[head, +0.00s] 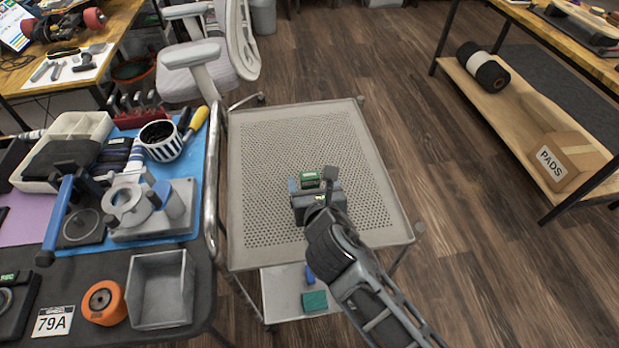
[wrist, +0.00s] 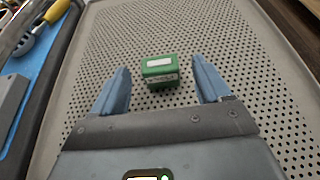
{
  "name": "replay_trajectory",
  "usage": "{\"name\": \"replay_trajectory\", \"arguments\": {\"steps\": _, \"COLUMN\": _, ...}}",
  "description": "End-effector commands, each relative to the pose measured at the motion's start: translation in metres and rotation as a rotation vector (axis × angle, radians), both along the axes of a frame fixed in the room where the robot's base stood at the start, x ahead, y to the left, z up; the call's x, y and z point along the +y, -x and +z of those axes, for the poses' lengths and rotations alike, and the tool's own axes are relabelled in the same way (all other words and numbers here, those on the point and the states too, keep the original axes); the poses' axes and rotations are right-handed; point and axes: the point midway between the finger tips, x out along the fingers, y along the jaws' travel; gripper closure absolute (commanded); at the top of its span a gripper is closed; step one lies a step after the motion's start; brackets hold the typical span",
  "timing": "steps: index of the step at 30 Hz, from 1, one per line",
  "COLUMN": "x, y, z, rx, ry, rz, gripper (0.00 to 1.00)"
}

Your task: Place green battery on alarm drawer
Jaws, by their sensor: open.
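The green battery (head: 310,180) is a small green block with a pale label, standing on the perforated top of the grey cart. It also shows in the wrist view (wrist: 160,71), near the fingertips and between their lines, with a gap on each side. My gripper (head: 313,186) is open and empty over the cart, its blue fingers (wrist: 160,84) spread around the battery's near side. I cannot make out whether they touch it. Nothing in view is clearly marked as the alarm drawer; an open grey box (head: 160,290) sits on the left table's near edge.
The cart top (head: 270,140) is otherwise clear, with a raised rim. The left table holds a clamp fixture (head: 150,208), a striped cup (head: 161,141) and an orange roll (head: 103,302). A chair (head: 212,55) stands behind. A green block (head: 314,301) lies on the cart's lower shelf.

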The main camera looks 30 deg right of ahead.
Motion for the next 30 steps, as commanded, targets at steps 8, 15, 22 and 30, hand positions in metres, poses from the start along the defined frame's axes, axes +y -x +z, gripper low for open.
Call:
{"name": "replay_trajectory", "arguments": {"steps": 8, "x": -0.010, "y": -0.029, "z": -0.011, "rx": 0.000, "ry": 0.000, "rz": 0.001, "gripper": 0.23}}
{"name": "replay_trajectory", "arguments": {"steps": 15, "x": -0.010, "y": -0.030, "z": -0.012, "rx": 0.001, "ry": -0.001, "rz": 0.001, "gripper": 0.23}}
{"name": "replay_trajectory", "arguments": {"steps": 22, "x": -0.010, "y": -0.030, "z": -0.012, "rx": 0.001, "ry": -0.002, "rz": 0.001, "gripper": 0.44}}
{"name": "replay_trajectory", "arguments": {"steps": 30, "x": -0.010, "y": -0.030, "z": -0.012, "rx": 0.000, "ry": -0.001, "rz": 0.001, "gripper": 0.70}}
